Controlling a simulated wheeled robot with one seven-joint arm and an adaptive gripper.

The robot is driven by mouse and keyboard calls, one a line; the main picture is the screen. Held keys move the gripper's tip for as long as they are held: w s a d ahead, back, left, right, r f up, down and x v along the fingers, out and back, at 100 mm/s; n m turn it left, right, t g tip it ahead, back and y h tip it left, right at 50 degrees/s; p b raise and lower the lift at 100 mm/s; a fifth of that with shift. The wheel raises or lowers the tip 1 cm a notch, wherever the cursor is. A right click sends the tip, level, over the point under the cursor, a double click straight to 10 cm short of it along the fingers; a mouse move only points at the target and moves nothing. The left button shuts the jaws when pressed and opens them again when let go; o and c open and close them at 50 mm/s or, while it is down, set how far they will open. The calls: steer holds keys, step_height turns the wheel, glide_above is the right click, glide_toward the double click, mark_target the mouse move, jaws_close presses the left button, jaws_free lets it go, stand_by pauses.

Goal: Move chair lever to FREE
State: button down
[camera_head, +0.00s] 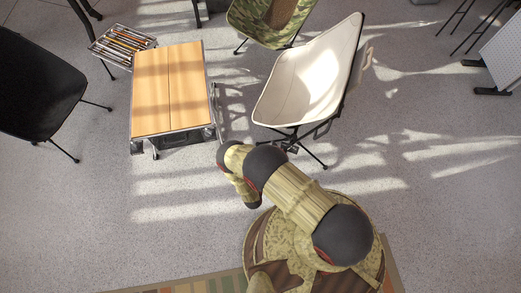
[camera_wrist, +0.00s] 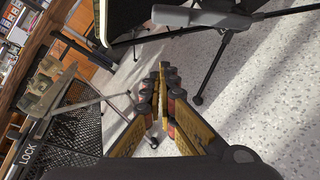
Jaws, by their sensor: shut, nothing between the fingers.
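In the head view a cream chair (camera_head: 308,84) stands right of a wooden table, with a pale handle-like part (camera_head: 365,58) at its right side. My arm's end is low in front of the chair, and the gripper's fingers cannot be made out there. In the wrist view my gripper (camera_wrist: 165,80) is shut and empty, its fingers over the floor. A dark strip marked LOCK (camera_wrist: 27,153) lies at the lower left, left of and apart from the fingers. A worn tan block (camera_wrist: 48,86) sits above it; I cannot tell whether this is the lever. No FREE mark is readable.
The wooden table (camera_head: 168,92) with a rack (camera_head: 121,46) beside it stands left of the cream chair. A black chair (camera_head: 35,88) is at far left and a camouflage chair (camera_head: 262,18) behind. Thin chair legs cross the wrist view near the fingers.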

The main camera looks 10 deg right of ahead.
steer(key=p+v, duration=0.1)
steer(key=v, duration=0.6)
steer(key=shift+d+p, duration=0.3)
steer(key=shift+p, duration=0.1)
steer(key=shift+s+f, duration=0.1)
steer(key=shift+f, duration=0.05)
